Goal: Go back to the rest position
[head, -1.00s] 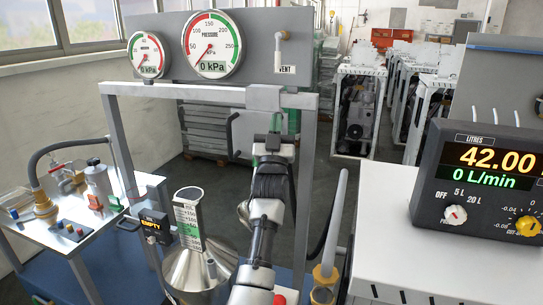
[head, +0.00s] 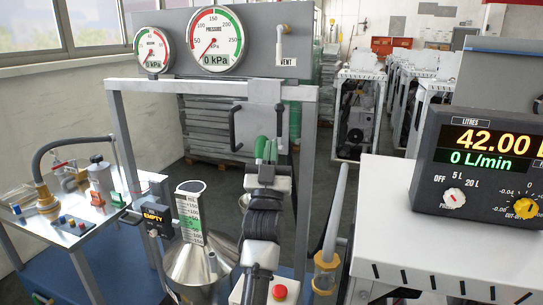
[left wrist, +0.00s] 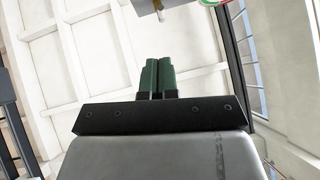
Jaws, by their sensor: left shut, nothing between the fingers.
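My left gripper (head: 266,147) has green fingers and points up and away in front of the grey frame, in the middle of the head view. Its fingers also show in the left wrist view (left wrist: 158,76), side by side and shut with nothing between them. Behind them the left wrist view shows pale wall or ceiling panels. My right gripper is in neither view.
A grey frame (head: 118,140) carries two round gauges, both at 0 kPa. A display box (head: 475,165) reads 42.00 litres. A bench (head: 65,225) stands left.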

